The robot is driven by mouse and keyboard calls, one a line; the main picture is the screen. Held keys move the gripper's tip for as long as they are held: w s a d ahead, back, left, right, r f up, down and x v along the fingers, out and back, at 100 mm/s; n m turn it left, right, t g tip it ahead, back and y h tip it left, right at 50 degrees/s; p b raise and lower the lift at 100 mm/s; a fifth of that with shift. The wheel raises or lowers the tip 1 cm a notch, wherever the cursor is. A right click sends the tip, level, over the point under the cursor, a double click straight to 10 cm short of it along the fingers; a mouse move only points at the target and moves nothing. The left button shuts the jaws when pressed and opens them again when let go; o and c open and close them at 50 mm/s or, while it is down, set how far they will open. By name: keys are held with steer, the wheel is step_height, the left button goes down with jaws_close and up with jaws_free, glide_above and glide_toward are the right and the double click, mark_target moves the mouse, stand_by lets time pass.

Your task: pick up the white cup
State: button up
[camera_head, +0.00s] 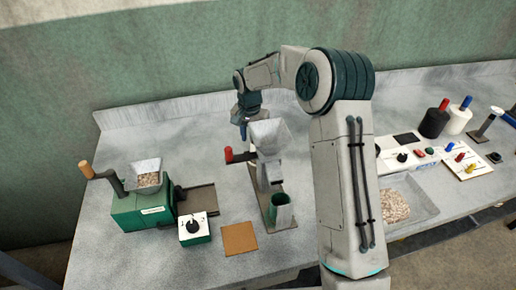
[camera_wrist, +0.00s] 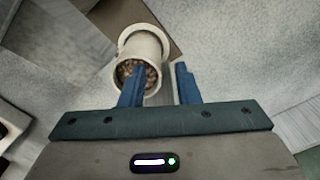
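In the wrist view a white cup (camera_wrist: 152,66) with brown grain inside shows at the upper middle, and a wider pale ring (camera_wrist: 143,27) shows around its far end. My gripper (camera_wrist: 160,68) has its two blue fingers apart. The left finger overlaps the cup in the picture and the right finger is to the right of it, with a gap. I cannot tell whether the left finger touches the cup. In the head view my gripper (camera_head: 242,129) points down behind the grey hopper (camera_head: 270,137). I cannot make out the white cup there.
A red-knobbed handle (camera_head: 229,155) sticks out beside the hopper stand. A green machine (camera_head: 140,208) with a grain tray stands at the left. A green cup (camera_head: 281,212) stands at the stand's front. A grain bin (camera_head: 407,185) and control panels are at the right. The back-left tabletop is clear.

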steer(key=shift+f, duration=1.25)
jaws_close()
